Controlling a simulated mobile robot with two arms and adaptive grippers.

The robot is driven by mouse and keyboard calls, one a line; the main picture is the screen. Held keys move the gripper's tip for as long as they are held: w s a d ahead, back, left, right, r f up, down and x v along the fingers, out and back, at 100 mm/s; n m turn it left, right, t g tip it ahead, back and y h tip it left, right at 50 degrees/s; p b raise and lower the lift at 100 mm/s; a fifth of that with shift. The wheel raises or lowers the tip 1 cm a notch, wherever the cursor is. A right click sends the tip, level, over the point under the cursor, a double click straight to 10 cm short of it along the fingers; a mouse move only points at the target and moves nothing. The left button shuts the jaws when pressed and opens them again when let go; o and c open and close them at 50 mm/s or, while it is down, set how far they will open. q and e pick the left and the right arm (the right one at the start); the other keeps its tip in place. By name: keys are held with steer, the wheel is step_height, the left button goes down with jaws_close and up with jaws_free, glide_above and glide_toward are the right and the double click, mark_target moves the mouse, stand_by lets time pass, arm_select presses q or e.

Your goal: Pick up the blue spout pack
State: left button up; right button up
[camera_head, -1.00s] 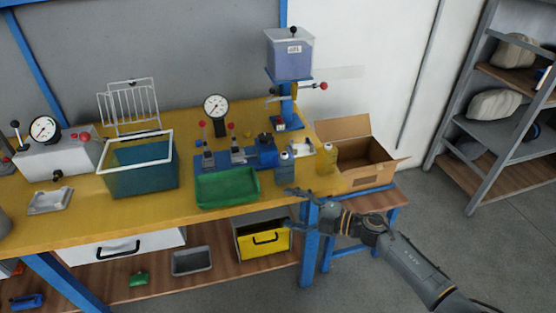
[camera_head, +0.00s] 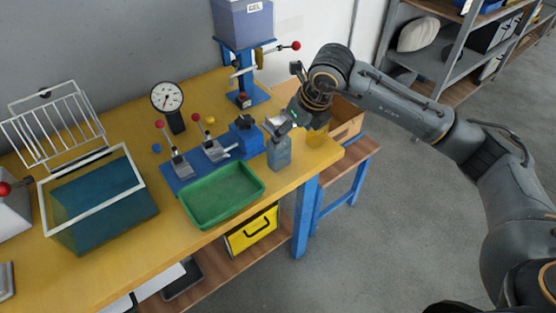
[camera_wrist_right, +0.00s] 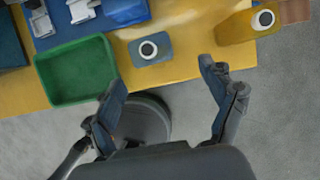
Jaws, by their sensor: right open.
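The blue spout pack (camera_head: 279,154) stands upright on the yellow bench near its front right edge. In the right wrist view the pack (camera_wrist_right: 150,48) shows from above, with its white round spout, ahead of the fingertips. My right gripper (camera_wrist_right: 163,75) is open and empty, its fingers spread to either side below the pack in the picture. In the head view my right gripper (camera_head: 285,118) hangs just above the pack and covers part of its top. I cannot tell whether it touches the pack. My left gripper is not in view.
A yellow spout pack (camera_head: 317,137) stands close to the right of the blue one, partly behind my gripper. A green tray (camera_head: 222,196) lies to its left. A blue toggle-clamp fixture (camera_head: 246,138) and a press stand (camera_head: 243,65) are behind. A cardboard box (camera_head: 346,122) sits at right.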

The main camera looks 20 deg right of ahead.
mark_target(285, 142)
steer(key=b+x, duration=0.1)
steer(key=x, duration=0.2)
steer(key=shift+w+a, duration=0.1)
steer(key=shift+w+a+f, duration=0.15)
steer(key=shift+f, duration=0.4)
steer(key=b+x, duration=0.1)
steer(key=x, duration=0.1)
steer(key=b+x, duration=0.1)
steer(key=x, duration=0.1)
steer(key=shift+a, duration=0.35)
steer(key=shift+w+f, duration=0.2)
steer(key=shift+r, duration=0.1)
steer(key=shift+c, duration=0.8)
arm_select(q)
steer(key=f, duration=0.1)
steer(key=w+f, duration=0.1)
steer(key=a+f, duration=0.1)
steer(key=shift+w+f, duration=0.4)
arm_select(e)
steer(key=c, duration=1.1)
